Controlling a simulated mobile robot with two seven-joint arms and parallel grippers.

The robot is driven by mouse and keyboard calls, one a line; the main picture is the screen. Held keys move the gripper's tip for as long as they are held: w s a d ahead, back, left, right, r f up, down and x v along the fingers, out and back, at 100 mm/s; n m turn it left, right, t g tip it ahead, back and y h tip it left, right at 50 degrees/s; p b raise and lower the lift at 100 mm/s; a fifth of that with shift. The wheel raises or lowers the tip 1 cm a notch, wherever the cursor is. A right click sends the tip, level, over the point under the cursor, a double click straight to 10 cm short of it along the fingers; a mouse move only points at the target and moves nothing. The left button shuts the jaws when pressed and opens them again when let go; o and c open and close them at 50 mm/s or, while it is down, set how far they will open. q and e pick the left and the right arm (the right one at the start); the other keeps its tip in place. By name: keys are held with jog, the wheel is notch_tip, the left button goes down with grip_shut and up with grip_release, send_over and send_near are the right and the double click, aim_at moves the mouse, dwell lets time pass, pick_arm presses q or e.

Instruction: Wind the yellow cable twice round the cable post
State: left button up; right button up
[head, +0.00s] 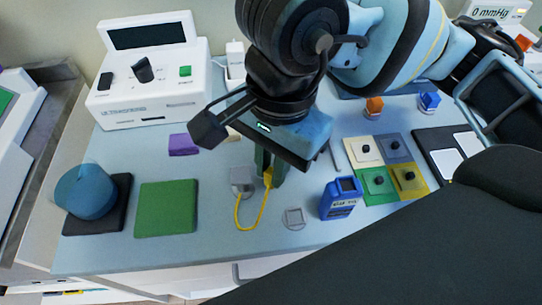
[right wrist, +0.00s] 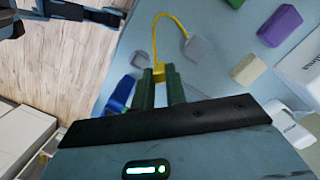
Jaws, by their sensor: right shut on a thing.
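The yellow cable (head: 252,228) hangs in a loose U in the head view. One end meets a grey block (head: 241,178); the other is at my right gripper (head: 269,172). In the right wrist view, my right gripper (right wrist: 161,74) is shut on the cable's yellow end piece, and the cable (right wrist: 155,35) arcs over to the grey block (right wrist: 196,49). My left gripper is not in view.
A blue device (head: 341,198) stands right of the grey square piece, near coloured tiles (head: 378,182). A green pad (head: 166,208) and a blue cylinder (head: 85,192) are at left. A purple block (head: 183,145) and white console (head: 150,80) lie behind. The table front (head: 190,250) is clear.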

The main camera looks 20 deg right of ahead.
jog(key=shift+f+b, duration=0.35)
jog(key=shift+f, duration=0.5)
notch_tip(320, 180, down, 3)
jog(key=b, duration=0.2)
jog(key=shift+b, duration=0.35)
jog(key=shift+f+b, duration=0.5)
jog(key=shift+f, duration=0.05)
